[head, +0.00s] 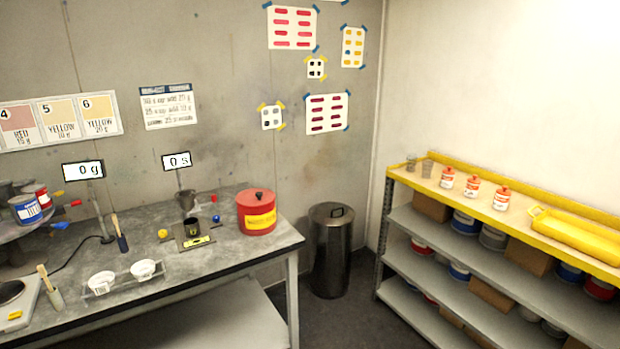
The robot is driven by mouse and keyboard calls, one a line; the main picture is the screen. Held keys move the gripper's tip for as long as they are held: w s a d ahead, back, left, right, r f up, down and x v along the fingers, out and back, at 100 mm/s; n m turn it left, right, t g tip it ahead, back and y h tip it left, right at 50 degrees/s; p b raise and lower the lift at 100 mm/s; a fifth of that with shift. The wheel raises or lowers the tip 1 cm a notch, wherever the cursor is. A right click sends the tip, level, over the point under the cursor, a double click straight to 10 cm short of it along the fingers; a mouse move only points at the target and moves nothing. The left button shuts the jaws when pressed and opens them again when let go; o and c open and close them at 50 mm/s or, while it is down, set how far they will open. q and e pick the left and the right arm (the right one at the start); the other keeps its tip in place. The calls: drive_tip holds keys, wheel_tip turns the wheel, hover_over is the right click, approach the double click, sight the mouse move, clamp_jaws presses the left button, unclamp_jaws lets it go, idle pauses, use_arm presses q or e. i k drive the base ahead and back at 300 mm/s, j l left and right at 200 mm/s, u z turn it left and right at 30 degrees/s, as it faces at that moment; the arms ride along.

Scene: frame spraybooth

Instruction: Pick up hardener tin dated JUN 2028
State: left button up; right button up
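Three small white tins with orange-red caps and orange labels stand upright in a row on top of the shelf unit at the right: a left tin (447,180), a middle tin (472,188) and a right tin (501,201). Any dates on them are too small to read, so I cannot tell which one is marked JUN 2028. Neither of my grippers is in view.
The yellow-edged shelf unit (425,223) also bears two grey cups (427,168) and a yellow tray (575,238). A dark bin (331,255) stands between it and the grey workbench (215,258), which holds a red canister (257,220). Open floor lies between bench and shelves.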

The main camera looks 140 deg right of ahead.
sight(471, 191)
drive_tip(key=l+u, duration=0.1)
drive_tip(key=u, duration=2)
drive_tip(key=k+u, duration=0.1)
drive_tip(key=u, duration=0.35)
drive_tip(key=k+j+u, duration=0.1)
drive_tip(key=u, duration=0.3)
drive_tip(key=k+j+u, duration=0.1)
drive_tip(key=u, duration=0.35)
drive_tip(key=j+u, duration=0.25)
drive_tip(key=u, duration=0.2)
drive_tip(key=k+j+u, duration=0.1)
drive_tip(key=u, duration=0.35)
drive_tip(key=j+u, duration=0.4)
drive_tip(key=j, duration=0.2)
drive_tip(key=j+u, duration=0.4)
drive_tip(key=j, duration=0.15)
drive_tip(key=i+j+u, duration=0.2)
drive_tip(key=j+u, duration=0.2)
drive_tip(key=j, duration=0.15)
drive_tip(key=i+j, duration=0.1)
drive_tip(key=j, duration=0.25)
drive_tip(key=i+j, duration=0.1)
drive_tip(key=j, duration=0.25)
drive_tip(key=i+j, duration=0.15)
drive_tip(key=j, duration=0.2)
